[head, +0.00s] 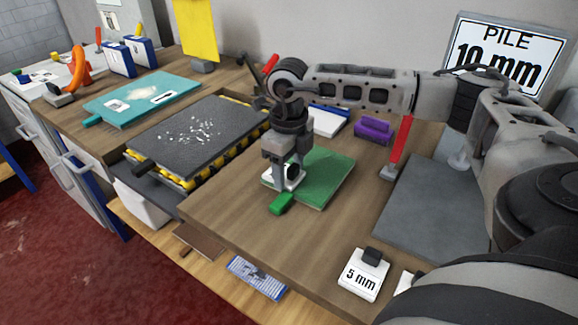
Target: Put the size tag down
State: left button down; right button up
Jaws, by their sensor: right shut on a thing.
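My right gripper (287,176) points down over the green rug piece (325,181) near the middle of the workbench. It is shut on a small white size tag (284,183) with a dark grip, partly hidden by the fingers. The tag is at the left part of the green piece; I cannot tell whether it touches it. Its printed side cannot be read. Another white tag (360,283), marked "5 mm" and with a dark knob, stands at the front right of the bench. My left gripper is not in view.
A dark grey rug (195,135) lies on a yellow-and-black striped base left of the gripper. A teal rug (142,98) lies further left. A purple block (374,131), a red upright marker (400,142) and a grey mat (432,205) are to the right. A "PILE 10 mm" sign (506,55) stands behind.

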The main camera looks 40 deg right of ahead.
jog(key=o, duration=1)
jog(key=shift+f, duration=0.1)
notch_tip(320, 180, up, 12)
jog(key=shift+r, duration=0.2)
